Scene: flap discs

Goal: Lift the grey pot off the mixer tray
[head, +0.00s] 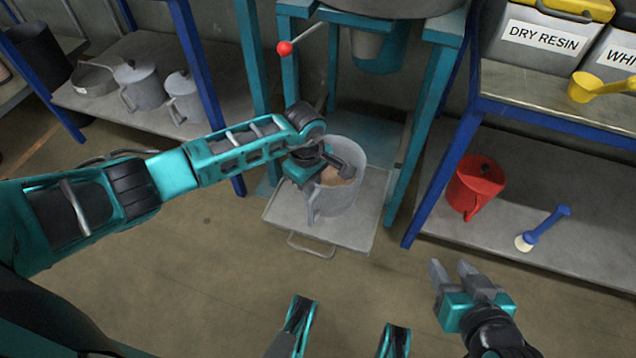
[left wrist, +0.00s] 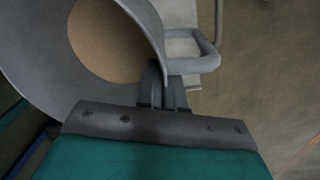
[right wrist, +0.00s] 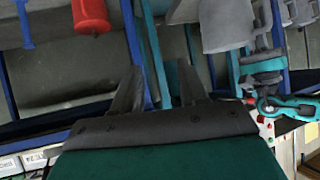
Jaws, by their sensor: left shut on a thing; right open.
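The grey pot (head: 345,200), with tan contents, is upright over the grey mixer tray (head: 283,215) in the head view. I cannot tell whether its base touches the tray. My left gripper (head: 335,163) is at the pot's rim, shut on its wall. In the left wrist view, the fingers (left wrist: 165,92) pinch the rim of the pot (left wrist: 35,70), beside a grey handle (left wrist: 205,55). My right gripper (head: 450,268) is open and empty over the floor, right of the tray. The right wrist view also shows the pot (right wrist: 228,25), upside down in the picture.
Teal mixer posts (head: 425,110) stand either side behind the tray. A red pot (head: 475,187) and a blue-handled brush (head: 545,227) are on the right lower shelf. Grey jugs (head: 138,85) stand on the left shelf. The floor in front of the tray is clear.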

